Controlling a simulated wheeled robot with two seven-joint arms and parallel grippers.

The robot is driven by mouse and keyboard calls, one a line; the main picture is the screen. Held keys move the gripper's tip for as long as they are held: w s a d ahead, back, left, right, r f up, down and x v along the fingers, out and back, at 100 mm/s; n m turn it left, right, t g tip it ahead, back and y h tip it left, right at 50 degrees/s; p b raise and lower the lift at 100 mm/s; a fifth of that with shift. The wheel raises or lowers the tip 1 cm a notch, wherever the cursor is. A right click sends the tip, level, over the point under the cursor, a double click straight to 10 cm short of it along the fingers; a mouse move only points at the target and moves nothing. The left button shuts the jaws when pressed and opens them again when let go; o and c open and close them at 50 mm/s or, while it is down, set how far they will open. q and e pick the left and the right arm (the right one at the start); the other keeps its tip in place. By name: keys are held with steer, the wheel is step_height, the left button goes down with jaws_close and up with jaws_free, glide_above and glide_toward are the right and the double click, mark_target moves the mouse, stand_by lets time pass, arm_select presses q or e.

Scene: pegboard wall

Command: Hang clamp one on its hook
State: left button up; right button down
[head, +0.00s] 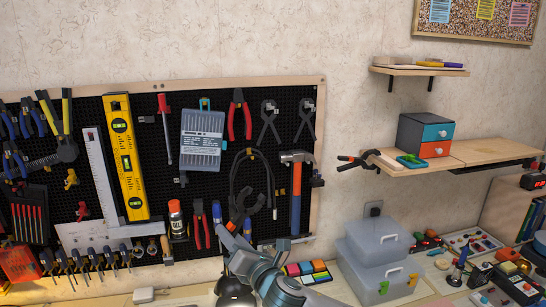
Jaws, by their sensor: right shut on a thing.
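A dark clamp with orange parts (240,204) is in front of the lower middle of the black pegboard (150,112). My right gripper (232,238) reaches up from the bottom and is shut on this clamp. The arm and fingers hide part of it, and I cannot tell whether it touches a hook. My left gripper is not in view.
Close around the held clamp are a hammer (296,195), a black cable (236,178) and red pliers (200,228). A yellow level (125,157) hangs farther left. Clear boxes (375,253) stand on the bench to the right.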

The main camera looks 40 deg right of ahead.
steer(key=w+d+r+g+h+p, duration=0.2)
steer(key=d+r+h, duration=0.3)
steer(key=d+r, duration=1.1)
step_height(320, 180, up, 2)
steer(key=shift+d+n+h+p, duration=0.3)
steer(key=shift+d+h+p, duration=0.1)
steer(key=shift+p, duration=0.05)
steer(key=shift+w, duration=0.2)
